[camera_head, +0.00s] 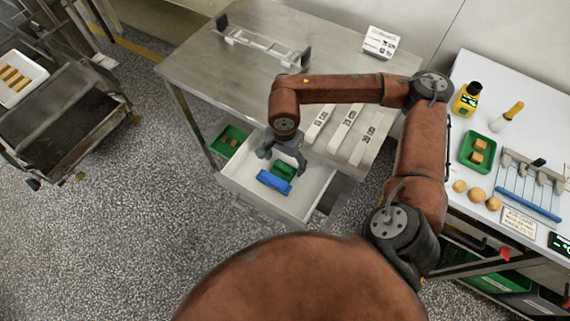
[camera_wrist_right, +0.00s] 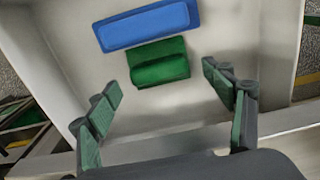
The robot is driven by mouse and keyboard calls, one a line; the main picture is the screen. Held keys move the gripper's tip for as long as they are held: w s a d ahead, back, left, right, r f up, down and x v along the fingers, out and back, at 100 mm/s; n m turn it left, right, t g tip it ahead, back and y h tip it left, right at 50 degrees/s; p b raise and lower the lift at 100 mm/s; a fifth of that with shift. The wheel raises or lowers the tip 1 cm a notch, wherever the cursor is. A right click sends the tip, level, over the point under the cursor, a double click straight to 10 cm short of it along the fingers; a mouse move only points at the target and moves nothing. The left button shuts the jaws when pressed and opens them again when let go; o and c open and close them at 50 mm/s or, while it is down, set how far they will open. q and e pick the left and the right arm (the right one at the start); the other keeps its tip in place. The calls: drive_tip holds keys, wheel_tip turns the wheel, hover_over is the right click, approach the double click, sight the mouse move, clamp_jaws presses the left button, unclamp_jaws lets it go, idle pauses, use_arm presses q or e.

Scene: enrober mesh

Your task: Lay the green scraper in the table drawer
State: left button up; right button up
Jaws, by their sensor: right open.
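The green scraper (camera_wrist_right: 160,66) lies on the floor of the open table drawer (camera_head: 238,184), close beside a blue scraper-like piece (camera_wrist_right: 148,27). In the head view the green scraper (camera_head: 283,170) and the blue piece (camera_head: 273,182) sit near the drawer's middle. My right gripper (camera_head: 282,155) is over the drawer. In the right wrist view its fingers (camera_wrist_right: 163,105) are apart, with nothing between them, and the green scraper lies just beyond the fingertips. My left gripper is not in view.
The steel table (camera_head: 190,72) carries several labelled white bars (camera_head: 345,122) and a rack (camera_head: 262,45). A green tray (camera_head: 230,140) is beside the drawer. A white table (camera_head: 480,85) with a green tray and tools stands at right. A dark cart (camera_head: 62,105) stands at left.

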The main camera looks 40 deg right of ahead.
sight(284, 164)
wheel_tip(284, 164, up, 10)
drive_tip(key=p, duration=0.1)
idle(0.4)
